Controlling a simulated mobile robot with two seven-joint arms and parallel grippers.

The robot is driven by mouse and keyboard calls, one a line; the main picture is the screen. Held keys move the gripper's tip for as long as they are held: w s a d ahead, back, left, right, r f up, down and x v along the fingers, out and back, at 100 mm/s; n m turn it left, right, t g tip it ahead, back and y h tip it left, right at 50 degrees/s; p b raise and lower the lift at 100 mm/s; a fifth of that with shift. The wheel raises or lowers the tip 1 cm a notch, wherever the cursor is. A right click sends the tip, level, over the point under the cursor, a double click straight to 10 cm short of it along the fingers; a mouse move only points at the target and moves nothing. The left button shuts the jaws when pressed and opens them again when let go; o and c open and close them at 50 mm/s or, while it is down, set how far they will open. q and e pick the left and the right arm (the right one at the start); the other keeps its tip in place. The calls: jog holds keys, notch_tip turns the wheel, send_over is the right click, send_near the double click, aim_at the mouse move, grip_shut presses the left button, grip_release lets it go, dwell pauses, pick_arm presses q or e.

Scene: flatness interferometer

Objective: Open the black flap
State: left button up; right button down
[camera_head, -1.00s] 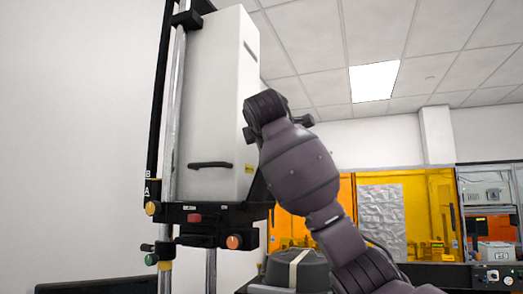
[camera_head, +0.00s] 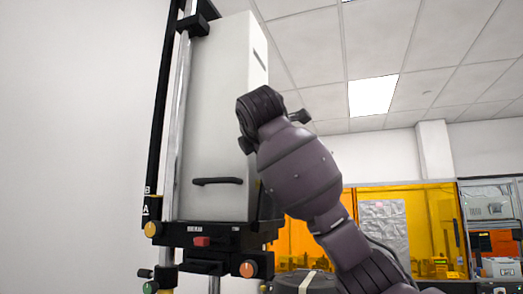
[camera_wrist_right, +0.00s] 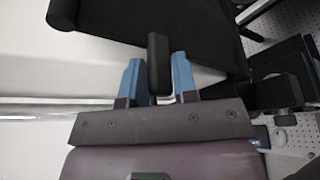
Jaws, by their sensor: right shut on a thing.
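In the right wrist view, my right gripper (camera_wrist_right: 158,70) has its two blue fingers on either side of a narrow black tab (camera_wrist_right: 158,46) and is shut on it. A wide black panel (camera_wrist_right: 150,18) lies just beyond the tab; I cannot tell for sure whether it is the black flap. In the head view, my right arm reaches up from the lower right to the right side of the tall white housing (camera_head: 215,120). The fingers and the tab are hidden there. My left gripper is in neither current view.
A black handle (camera_head: 217,181) sits low on the housing front. Below it is a black carriage (camera_head: 200,230) with coloured knobs, beside a metal post (camera_head: 180,90). Orange panels (camera_head: 370,205) stand behind my arm. A pale wall is at left.

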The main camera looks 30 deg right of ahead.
jog(key=shift+w+a+f, duration=0.1)
jog(key=shift+w+f, duration=0.1)
jog(key=shift+f, duration=0.2)
jog(key=c, duration=1.1)
grip_release()
jog(key=shift+c, duration=0.2)
jog(key=shift+w, duration=0.1)
jog(key=shift+r, duration=0.15)
jog(key=shift+b+v, duration=3.25)
jog(key=shift+v, duration=2.1)
jog(key=shift+r, duration=0.1)
